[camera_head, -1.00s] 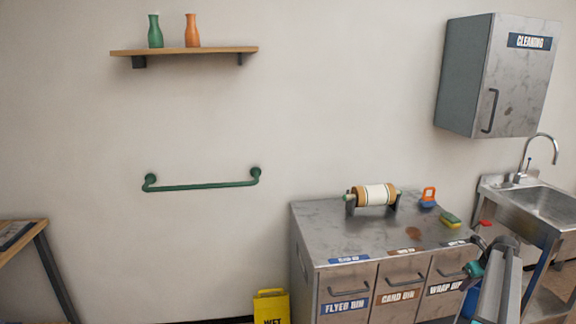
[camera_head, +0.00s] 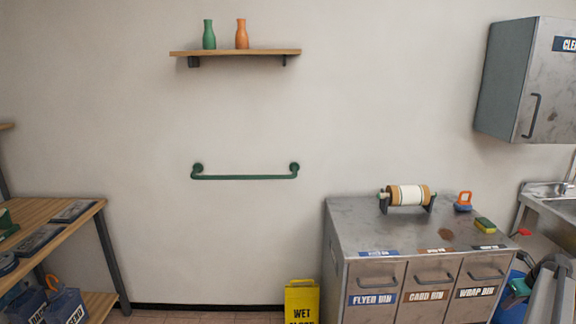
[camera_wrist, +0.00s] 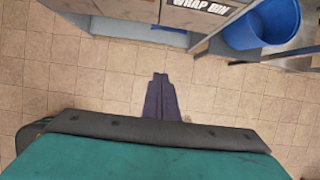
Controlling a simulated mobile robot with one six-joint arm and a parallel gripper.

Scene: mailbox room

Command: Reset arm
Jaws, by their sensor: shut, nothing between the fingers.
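My gripper (camera_wrist: 161,82) shows in the wrist view as two dark fingers pressed together, shut and empty, above the tan tiled floor. Nothing touches the fingers. In the head view, part of my arm shows at the lower right corner, beside the metal bin cabinet; the fingers cannot be made out there.
The metal cabinet (camera_head: 350,240) with labelled bins stands at right, a roll (camera_head: 408,195) and sponge (camera_head: 484,224) on top. A blue bucket (camera_wrist: 262,24) is beside it. A yellow wet floor sign (camera_head: 301,300) stands left of it. A wooden table (camera_head: 85,212) is at far left.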

